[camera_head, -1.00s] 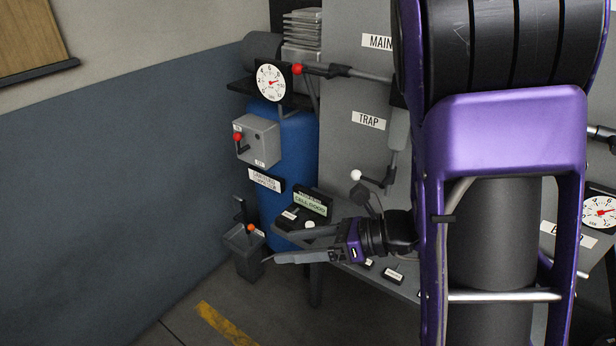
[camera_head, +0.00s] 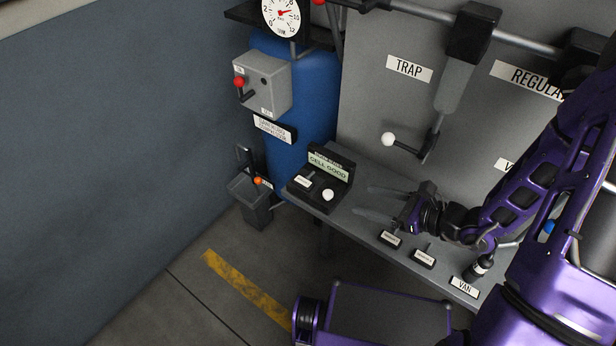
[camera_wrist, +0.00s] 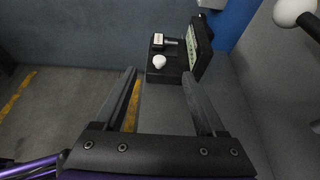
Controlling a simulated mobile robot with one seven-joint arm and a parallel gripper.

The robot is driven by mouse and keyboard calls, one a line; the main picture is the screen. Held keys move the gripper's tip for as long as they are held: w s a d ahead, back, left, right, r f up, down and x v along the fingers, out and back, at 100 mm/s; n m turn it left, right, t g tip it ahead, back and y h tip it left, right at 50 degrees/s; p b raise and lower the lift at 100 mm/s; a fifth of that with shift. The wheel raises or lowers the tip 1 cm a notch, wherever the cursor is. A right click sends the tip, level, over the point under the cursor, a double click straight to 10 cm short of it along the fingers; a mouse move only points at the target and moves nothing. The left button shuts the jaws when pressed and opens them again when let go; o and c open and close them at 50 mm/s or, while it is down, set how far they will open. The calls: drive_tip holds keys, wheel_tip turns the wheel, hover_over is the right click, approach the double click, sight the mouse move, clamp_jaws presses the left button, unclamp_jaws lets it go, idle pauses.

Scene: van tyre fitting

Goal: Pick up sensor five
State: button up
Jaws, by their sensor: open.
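My gripper (camera_head: 368,202) is open and empty above the bench, to the right of the black tester (camera_head: 340,196) whose display reads CELL GOOD. In the wrist view, my gripper's fingers (camera_wrist: 159,76) are spread, with the tester (camera_wrist: 158,75) beyond them. A small labelled piece (camera_head: 303,181) with a dark stem lies on the tester's base beside a white knob (camera_head: 328,194). The piece also shows in the wrist view (camera_wrist: 160,40). Two small labelled pieces (camera_head: 390,239) (camera_head: 423,258) sit on the bench below my wrist. I cannot read for certain which label names sensor five.
A VAN label (camera_head: 464,287) and a small black bottle-like thing (camera_head: 483,265) are at the bench's right. A white-knobbed lever (camera_head: 389,140) juts from the panel above. A grey bin (camera_head: 250,205) and blue tank (camera_head: 310,105) stand left. Floor at the left front is open.

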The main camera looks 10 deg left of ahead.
approach(312, 187)
drive_tip(key=x, duration=0.3)
drive_tip(key=shift+w+f, duration=0.1)
drive_tip(key=shift+w, duration=0.15)
drive_tip(key=shift+x, duration=2.6)
drive_tip(key=shift+s, duration=0.15)
clamp_jaws()
